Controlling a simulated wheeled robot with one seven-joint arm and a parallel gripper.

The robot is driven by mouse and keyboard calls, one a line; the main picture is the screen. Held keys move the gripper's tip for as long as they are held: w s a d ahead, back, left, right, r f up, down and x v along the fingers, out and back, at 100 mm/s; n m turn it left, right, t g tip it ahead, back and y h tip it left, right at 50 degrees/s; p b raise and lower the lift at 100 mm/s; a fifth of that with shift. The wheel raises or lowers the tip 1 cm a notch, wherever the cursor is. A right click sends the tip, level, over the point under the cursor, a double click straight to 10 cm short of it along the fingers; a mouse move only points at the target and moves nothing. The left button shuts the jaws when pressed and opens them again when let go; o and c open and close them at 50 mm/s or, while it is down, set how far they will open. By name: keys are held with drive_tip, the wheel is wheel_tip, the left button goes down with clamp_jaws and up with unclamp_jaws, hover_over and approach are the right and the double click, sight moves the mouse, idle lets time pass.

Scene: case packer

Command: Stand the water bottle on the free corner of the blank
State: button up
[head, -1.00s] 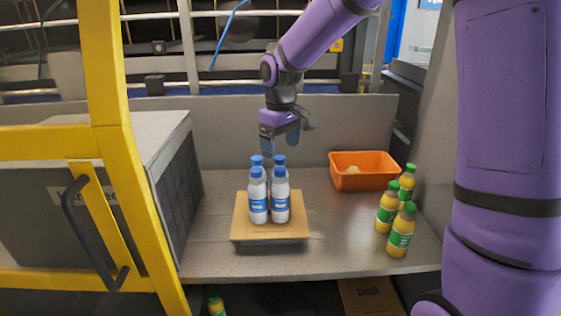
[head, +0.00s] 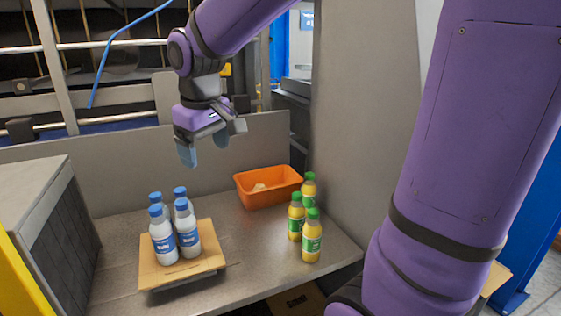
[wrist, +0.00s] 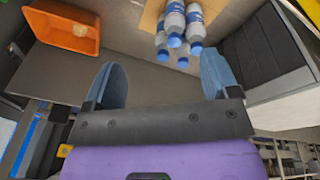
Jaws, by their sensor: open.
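Several white water bottles with blue caps and labels (head: 188,243) stand upright, close together, on the cardboard blank (head: 207,263). In the wrist view the bottles (wrist: 194,24) and a strip of the blank (wrist: 150,17) show at the top. The bottles are clustered toward the blank's left and middle, and bare cardboard shows along its front and right. My gripper (head: 204,149) hangs above and behind the bottles, apart from them, its fingers pointing down. In the wrist view my gripper (wrist: 163,82) has its fingers wide apart with nothing between them.
An orange bin (head: 268,188) with a pale item inside stands right of the blank. Several green-capped juice bottles (head: 312,240) stand at the counter's right, near the side wall. A dark-sided box (head: 55,240) stands at left. The counter between blank and bin is clear.

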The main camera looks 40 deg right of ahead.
drive_tip(key=s+d+m+t, duration=0.1)
drive_tip(key=s+d, duration=0.1)
drive_tip(key=s, duration=0.7)
drive_tip(key=s+d+r+m+t, duration=0.1)
drive_tip(key=s+d+m+t, duration=0.1)
drive_tip(key=s, duration=0.6)
drive_tip(key=shift+s+r+y, duration=0.3)
drive_tip(key=shift+s, duration=0.1)
drive_tip(key=shift+c, duration=0.2)
idle(0.5)
